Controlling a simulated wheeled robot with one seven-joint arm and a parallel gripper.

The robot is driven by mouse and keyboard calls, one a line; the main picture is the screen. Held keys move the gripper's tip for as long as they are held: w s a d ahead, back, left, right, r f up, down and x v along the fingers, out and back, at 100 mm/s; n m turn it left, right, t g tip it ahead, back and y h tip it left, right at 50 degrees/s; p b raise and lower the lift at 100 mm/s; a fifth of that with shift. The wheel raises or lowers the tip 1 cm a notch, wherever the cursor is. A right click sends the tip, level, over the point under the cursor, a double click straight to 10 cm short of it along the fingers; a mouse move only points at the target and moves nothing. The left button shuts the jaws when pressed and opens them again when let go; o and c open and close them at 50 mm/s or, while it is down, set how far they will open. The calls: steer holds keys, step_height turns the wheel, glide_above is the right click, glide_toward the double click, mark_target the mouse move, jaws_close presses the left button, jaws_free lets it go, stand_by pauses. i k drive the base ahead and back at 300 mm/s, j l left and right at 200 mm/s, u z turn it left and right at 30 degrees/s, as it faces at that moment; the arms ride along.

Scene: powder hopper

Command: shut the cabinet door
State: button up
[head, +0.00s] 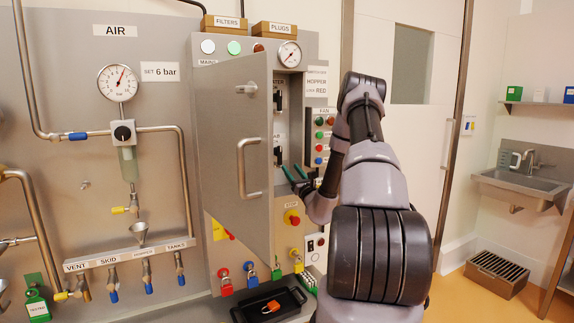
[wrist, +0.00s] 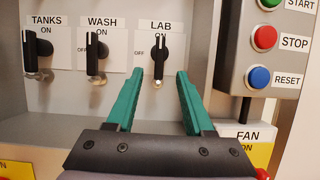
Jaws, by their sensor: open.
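The cabinet door (head: 230,150) is a grey metal panel standing open, swung out toward me and to the left of the cabinet opening. It carries a vertical bar handle (head: 243,168) and a small latch knob (head: 245,89). My gripper (head: 299,173) has green fingers, open and empty, at the cabinet opening right of the door. In the wrist view my gripper (wrist: 159,75) points into the cabinet (wrist: 60,128), its fingertips just below and either side of the LAB switch (wrist: 159,55). Contact with the switch cannot be told. The door is outside the wrist view.
The WASH switch (wrist: 94,52) and TANKS switch (wrist: 37,50) sit left of my fingers. A button box (wrist: 262,50) with START, STOP and RESET is close on the right. Below the door are coloured padlocks (head: 250,273) and a black tray (head: 270,306).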

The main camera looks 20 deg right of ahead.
mark_target(235, 130)
steer(key=k+l, duration=0.3)
steer(key=k, duration=0.15)
steer(key=k+l, duration=0.35)
steer(key=k, duration=0.1)
